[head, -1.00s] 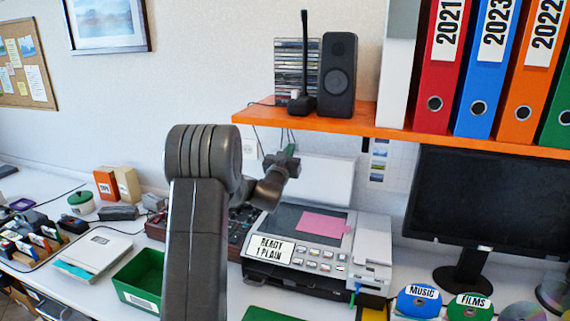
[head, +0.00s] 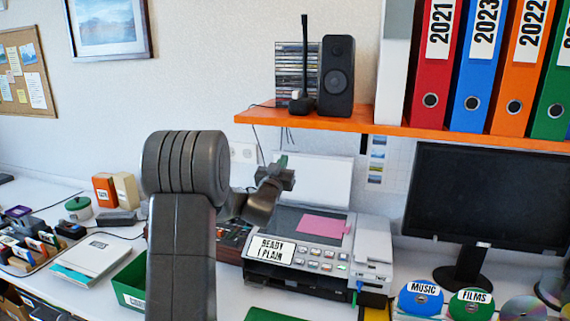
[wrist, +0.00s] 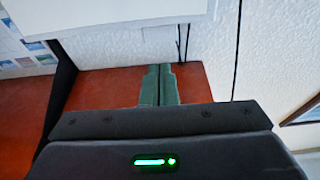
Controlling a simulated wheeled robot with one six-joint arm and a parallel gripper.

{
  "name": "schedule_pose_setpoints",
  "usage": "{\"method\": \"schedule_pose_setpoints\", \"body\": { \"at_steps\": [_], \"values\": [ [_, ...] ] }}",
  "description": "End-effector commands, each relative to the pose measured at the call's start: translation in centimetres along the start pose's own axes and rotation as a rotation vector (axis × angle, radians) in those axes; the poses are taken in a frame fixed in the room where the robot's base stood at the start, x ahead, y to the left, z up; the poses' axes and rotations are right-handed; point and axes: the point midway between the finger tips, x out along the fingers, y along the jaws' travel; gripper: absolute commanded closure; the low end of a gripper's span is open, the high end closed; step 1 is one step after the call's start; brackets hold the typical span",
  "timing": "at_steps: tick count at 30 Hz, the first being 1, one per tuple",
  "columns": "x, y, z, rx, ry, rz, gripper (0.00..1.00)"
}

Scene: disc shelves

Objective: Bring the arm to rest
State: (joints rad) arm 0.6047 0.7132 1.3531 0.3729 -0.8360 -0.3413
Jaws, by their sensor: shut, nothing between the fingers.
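My gripper (head: 282,161) shows in the head view at the end of my dark grey arm, raised above the back left of the printer and below the orange shelf (head: 310,120). In the wrist view its two green fingers (wrist: 159,84) lie together with nothing between them. My large arm joint and upright link stand in the foreground and hide part of the desk.
The printer (head: 372,252) bears a pink note and a label reading "READY 1 PLAIN". A dark monitor (head: 480,195) stands at right. Binders, a black speaker (head: 337,78) and stacked cases fill the shelf. A green bin (head: 128,283) sits left of my arm.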

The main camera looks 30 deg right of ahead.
Motion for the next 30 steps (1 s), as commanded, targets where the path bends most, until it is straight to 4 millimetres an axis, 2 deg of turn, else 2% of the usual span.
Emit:
{"method": "schedule_pose_setpoints", "body": {
  "at_steps": [1, 6, 12, 24, 30],
  "values": [
    [-1.2, 0.0, 0.1, 0.000, -0.003, 0.000, 1.00],
    [-4.3, 0.0, -0.3, 0.000, -0.002, -0.001, 1.00],
    [-6.4, 0.0, -0.6, 0.000, -0.002, 0.001, 1.00],
    [-6.9, 0.0, -0.7, 0.000, -0.003, 0.001, 1.00],
    [-5.9, 0.0, -0.7, 0.000, -0.001, 0.002, 1.00]
  ]
}}
